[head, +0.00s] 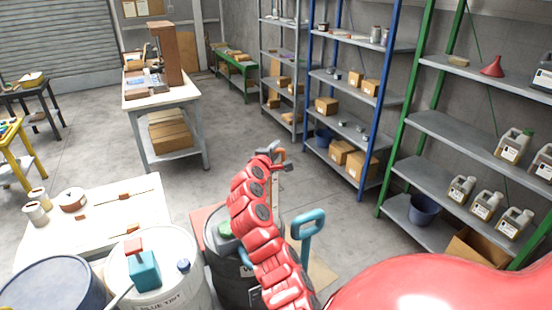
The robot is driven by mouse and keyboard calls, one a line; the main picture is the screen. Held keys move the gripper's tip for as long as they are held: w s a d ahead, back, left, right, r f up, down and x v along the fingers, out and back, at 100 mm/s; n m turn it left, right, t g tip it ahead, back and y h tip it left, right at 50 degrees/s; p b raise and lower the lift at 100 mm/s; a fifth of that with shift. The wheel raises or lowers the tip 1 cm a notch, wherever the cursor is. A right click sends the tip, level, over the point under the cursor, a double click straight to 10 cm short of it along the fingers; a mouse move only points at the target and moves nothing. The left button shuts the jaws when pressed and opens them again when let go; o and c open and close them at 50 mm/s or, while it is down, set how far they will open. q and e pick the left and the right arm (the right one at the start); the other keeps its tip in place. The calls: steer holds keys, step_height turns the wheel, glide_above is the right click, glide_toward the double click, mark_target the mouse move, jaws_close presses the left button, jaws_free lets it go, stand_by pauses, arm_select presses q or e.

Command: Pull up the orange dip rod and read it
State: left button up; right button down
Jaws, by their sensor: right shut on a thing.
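My right arm's red links rise through the middle of the head view to the right gripper (273,158). The gripper is shut on the orange dip rod (279,149); a small orange part shows at the fingertips. A thin pale strip (275,188) hangs below it, and I cannot make out any marks on it. The dark drum (226,277) stands under the arm, which hides much of its top. My left gripper is not in view.
A teal handle (311,224) stands right of the arm. A white drum (163,292) carries a teal block (145,270) and a blue cap (183,265). A blue drum (52,287) and a low white table (60,228) are left. Shelves line the right; floor beyond is clear.

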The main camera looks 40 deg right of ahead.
step_height(320, 180, up, 3)
steer(key=shift+f+p, duration=0.15)
steer(key=shift+p, duration=0.15)
steer(key=c, duration=0.8)
jaws_free()
steer(key=shift+f, duration=0.1)
steer(key=shift+a, duration=0.1)
steer(key=b+v, duration=0.6)
steer(key=v, duration=1.1)
steer(key=shift+s+a+b, duration=0.1)
steer(key=shift+b, duration=0.25)
